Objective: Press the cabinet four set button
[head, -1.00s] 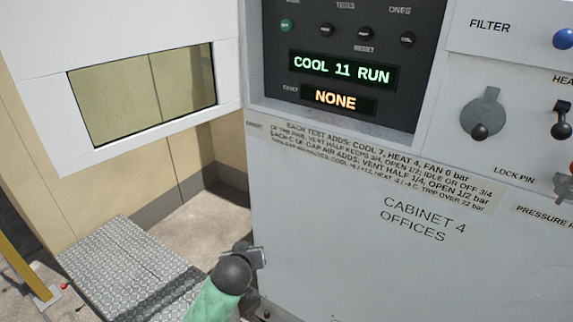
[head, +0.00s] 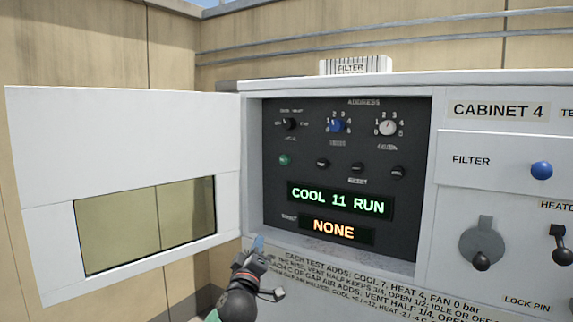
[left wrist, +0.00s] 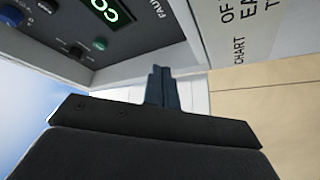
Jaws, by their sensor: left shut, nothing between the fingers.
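Cabinet 4's recessed dark control panel (head: 349,130) faces me behind its open door. A green button (head: 284,160), whose small label looks like SET, sits at the left end of a row of dark buttons. The green button also shows in the left wrist view (left wrist: 99,43).
The white cabinet door (head: 120,140) with a window stands open on the left. Above the buttons are a mode knob (head: 290,124), a blue address dial (head: 337,126) and a white dial (head: 387,128). A filter box (head: 355,66) sits on top.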

